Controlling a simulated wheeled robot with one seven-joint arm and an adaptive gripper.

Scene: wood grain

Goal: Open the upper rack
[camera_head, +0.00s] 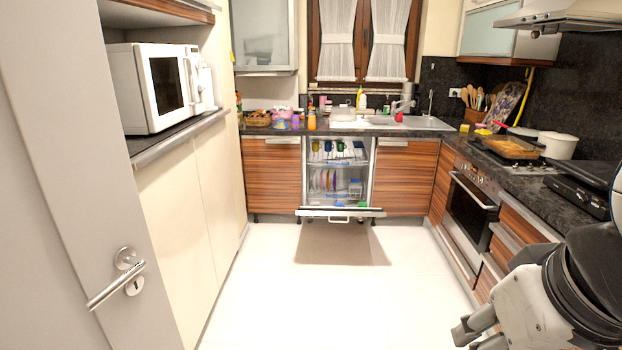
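The dishwasher stands in the counter run at the back, with its door (340,212) lowered out toward me. Its upper rack (340,160) is inside the dishwasher, with several mugs on it. I cannot tell exactly how far the rack sits in or out. The lower rack (337,193) below it holds plates and other dishes. My gripper (468,335) is at the bottom right, far in front of the dishwasher and touching nothing visible. Its fingers are partly cut off by the frame edge, and a gap shows between them.
White floor (300,290) is clear between me and the dishwasher. A tall cabinet with a microwave (150,85) and a grey door with a handle (118,285) line the left. An oven (468,212) and dark counter (530,180) run along the right.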

